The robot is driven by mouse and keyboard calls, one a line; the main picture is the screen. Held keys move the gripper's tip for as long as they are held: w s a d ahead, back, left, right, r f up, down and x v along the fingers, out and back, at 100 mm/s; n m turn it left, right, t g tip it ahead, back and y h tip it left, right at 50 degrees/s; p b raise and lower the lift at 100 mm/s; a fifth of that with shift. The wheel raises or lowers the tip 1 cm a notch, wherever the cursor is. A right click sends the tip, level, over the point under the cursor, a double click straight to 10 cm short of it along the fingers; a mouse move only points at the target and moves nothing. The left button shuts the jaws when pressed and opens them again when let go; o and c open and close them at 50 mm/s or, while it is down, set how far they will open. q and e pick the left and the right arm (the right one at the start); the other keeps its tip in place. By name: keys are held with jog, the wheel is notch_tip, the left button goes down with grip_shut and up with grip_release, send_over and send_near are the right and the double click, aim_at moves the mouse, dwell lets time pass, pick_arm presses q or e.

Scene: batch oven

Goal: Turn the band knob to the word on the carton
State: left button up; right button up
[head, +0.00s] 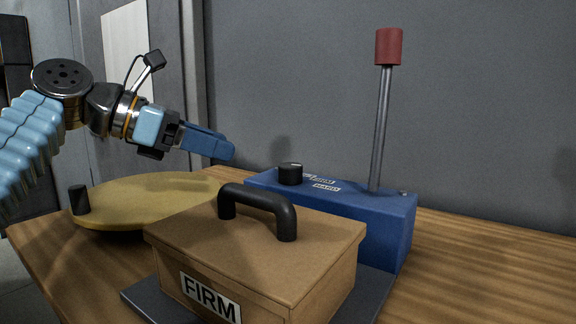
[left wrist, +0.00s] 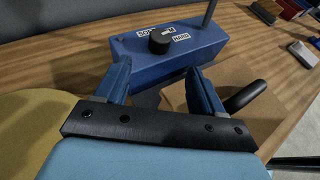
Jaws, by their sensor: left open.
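The carton (head: 250,250) is a brown box with a black handle on top and a label (head: 210,298) reading FIRM on its front. Behind it stands a blue box (head: 345,218) bearing the black band knob (head: 290,174) on its top. White word labels lie around the knob; in the left wrist view SOFT and HARD read beside the knob (left wrist: 159,41), and a label between them is partly hidden by it. My left gripper (head: 232,153) is open and empty, above and left of the knob, apart from it. In the left wrist view its fingers (left wrist: 160,88) point toward the blue box.
A tall lever (head: 381,130) with a red top rises from the blue box. A round yellow disc (head: 150,195) with a black peg (head: 79,199) lies at the left. A dark mat (head: 375,290) lies under the carton.

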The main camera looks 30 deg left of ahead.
aim_at(280, 166)
pick_arm(q)
jog(key=b+x, duration=0.2)
jog(key=x, duration=1)
jog(key=shift+w+d+f, duration=0.1)
jog(key=shift+d+f, duration=0.1)
jog(key=shift+c, duration=0.3)
jog(key=c, duration=1)
